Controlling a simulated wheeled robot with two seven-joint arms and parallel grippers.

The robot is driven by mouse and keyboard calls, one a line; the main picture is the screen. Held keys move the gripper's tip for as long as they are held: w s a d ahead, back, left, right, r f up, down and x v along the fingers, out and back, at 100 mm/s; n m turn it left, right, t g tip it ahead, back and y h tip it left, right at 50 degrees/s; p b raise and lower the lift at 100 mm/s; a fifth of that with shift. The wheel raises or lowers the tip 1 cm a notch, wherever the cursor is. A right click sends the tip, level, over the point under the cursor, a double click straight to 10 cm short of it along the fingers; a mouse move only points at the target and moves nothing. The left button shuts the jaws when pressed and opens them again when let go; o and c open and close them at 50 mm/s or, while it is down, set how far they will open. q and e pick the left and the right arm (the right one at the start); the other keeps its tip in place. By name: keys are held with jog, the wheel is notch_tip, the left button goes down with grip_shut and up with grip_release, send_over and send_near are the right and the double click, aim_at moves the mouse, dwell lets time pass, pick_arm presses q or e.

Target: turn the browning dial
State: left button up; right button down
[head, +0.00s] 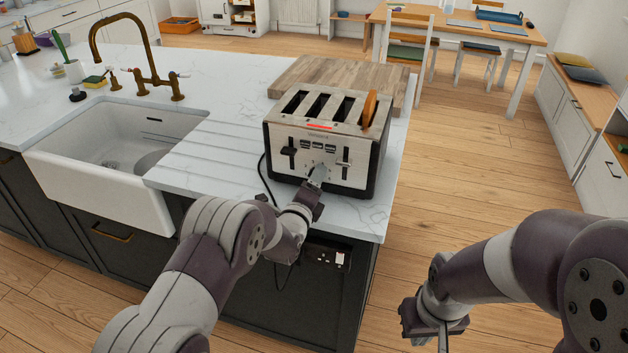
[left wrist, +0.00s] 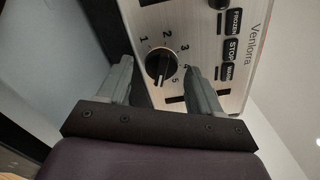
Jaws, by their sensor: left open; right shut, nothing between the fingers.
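The toaster (head: 325,142) stands on the white counter, its front towards me, with a slice of bread (head: 369,108) in its rightmost slot. In the left wrist view its black browning dial (left wrist: 161,64) sits on the silver front panel, ringed by the numbers 1 to 5. My left gripper (head: 317,176) is at the toaster's front; in the left wrist view its open fingers (left wrist: 160,80) point at the panel, one on each side of the dial. I cannot tell whether they touch it. My right gripper (head: 443,338) is shut and empty, low over the floor at the right.
FROZEN, STOP and WARM buttons (left wrist: 231,50) are beside the dial. A wooden board (head: 345,78) lies behind the toaster. A sink (head: 115,150) with a brass tap (head: 140,60) is at the left. A black cord (head: 264,180) runs by the toaster's left side.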

pick_arm(q)
jog(key=shift+w, duration=0.1)
jog(key=c, duration=1)
jog(key=shift+c, duration=0.2)
